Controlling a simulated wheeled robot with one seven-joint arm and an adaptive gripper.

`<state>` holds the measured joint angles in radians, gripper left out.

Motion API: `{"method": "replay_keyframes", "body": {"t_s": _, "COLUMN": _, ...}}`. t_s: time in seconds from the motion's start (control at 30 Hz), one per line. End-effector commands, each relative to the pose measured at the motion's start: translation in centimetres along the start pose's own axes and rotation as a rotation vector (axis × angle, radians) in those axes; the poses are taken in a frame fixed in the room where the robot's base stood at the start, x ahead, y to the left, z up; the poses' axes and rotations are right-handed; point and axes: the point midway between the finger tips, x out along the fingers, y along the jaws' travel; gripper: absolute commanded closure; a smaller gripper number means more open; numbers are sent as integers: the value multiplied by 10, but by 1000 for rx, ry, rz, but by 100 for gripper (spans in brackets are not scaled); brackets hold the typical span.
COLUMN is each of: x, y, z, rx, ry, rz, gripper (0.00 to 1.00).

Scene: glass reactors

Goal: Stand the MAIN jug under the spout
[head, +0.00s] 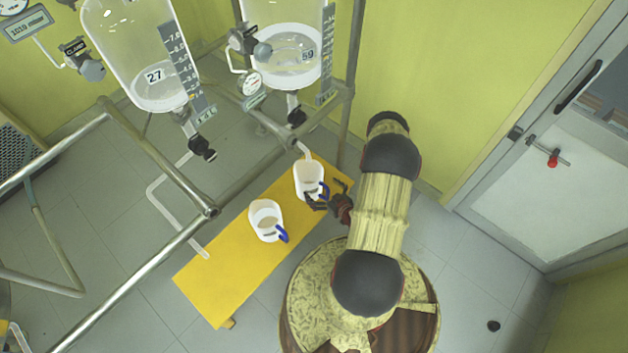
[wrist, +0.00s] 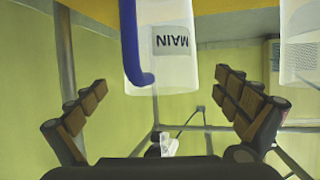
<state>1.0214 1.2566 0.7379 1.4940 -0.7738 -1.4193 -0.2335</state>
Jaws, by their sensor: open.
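The MAIN jug (wrist: 178,55) is white and translucent with a blue handle, and its label reads upside down in the wrist view. In the head view, the jug beside my gripper (head: 308,178) appears to be this one. It stands upright on the yellow bench (head: 222,282), just below the end of a pale spout (head: 304,151) from the vessel marked 59. My gripper (head: 326,199) is at its handle side. The wrist view shows my gripper (wrist: 165,112) open, its fingers apart with nothing clamped between them. Exact contact with the handle cannot be told.
A second similar jug (head: 265,221) stands on the bench to the left; its edge shows in the wrist view (wrist: 301,45). The vessel marked 27 (head: 145,60) has another pale pipe (head: 165,190) left of the bench. Metal frame rails (head: 160,165) run close behind.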

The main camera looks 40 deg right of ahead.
Motion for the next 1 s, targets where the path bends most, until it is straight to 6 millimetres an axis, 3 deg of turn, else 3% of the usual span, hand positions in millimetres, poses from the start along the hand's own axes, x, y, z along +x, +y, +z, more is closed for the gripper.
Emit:
{"method": "replay_keyframes", "body": {"t_s": 0.1, "x": -19, "y": 1, "z": -1, "rx": 2, "ry": -1, "rz": 2, "gripper": 0}}
{"method": "replay_keyframes", "body": {"t_s": 0.23, "x": -29, "y": 1, "z": -1, "rx": 1, "ry": 0, "rz": 1, "gripper": 0}}
{"method": "replay_keyframes", "body": {"t_s": 0.73, "x": -36, "y": 1, "z": 1, "rx": 0, "ry": 0, "rz": 0, "gripper": 0}}
{"method": "replay_keyframes", "body": {"t_s": 1.0, "x": -52, "y": 7, "z": 8, "rx": 2, "ry": 0, "rz": 2, "gripper": 0}}
